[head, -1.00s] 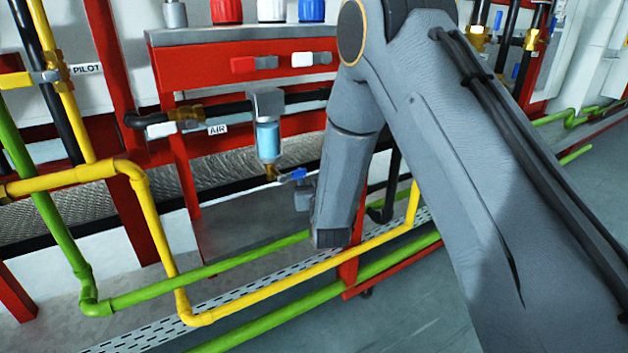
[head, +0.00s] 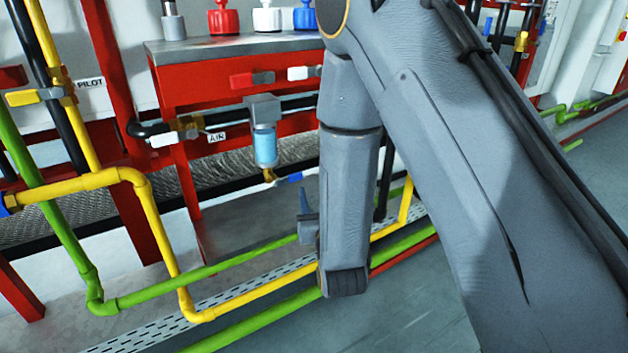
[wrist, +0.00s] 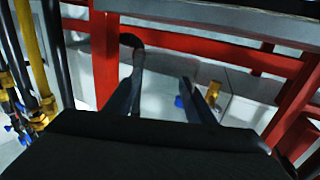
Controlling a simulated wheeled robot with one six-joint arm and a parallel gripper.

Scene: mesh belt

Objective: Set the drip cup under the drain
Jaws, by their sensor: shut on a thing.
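The drain is a small brass outlet (head: 269,175) with a blue lever (head: 289,178), under the clear blue filter bowl (head: 265,148) on the air line. My gripper (head: 307,222) is below and to the right of the drain in the head view, partly hidden by my wrist. In the wrist view my gripper's two dark fingers (wrist: 164,100) stand apart, shut on the drip cup. The cup's outline is hard to make out against the pale background between them. A brass fitting (wrist: 213,92) shows beside the right finger.
Yellow pipe (head: 240,295) and green pipe (head: 210,270) run low in front of the bench. The red bench frame (head: 178,170) stands behind, with a grey shelf (head: 235,232) below the bowl. Yellow and black upright pipes (wrist: 35,50) are left in the wrist view.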

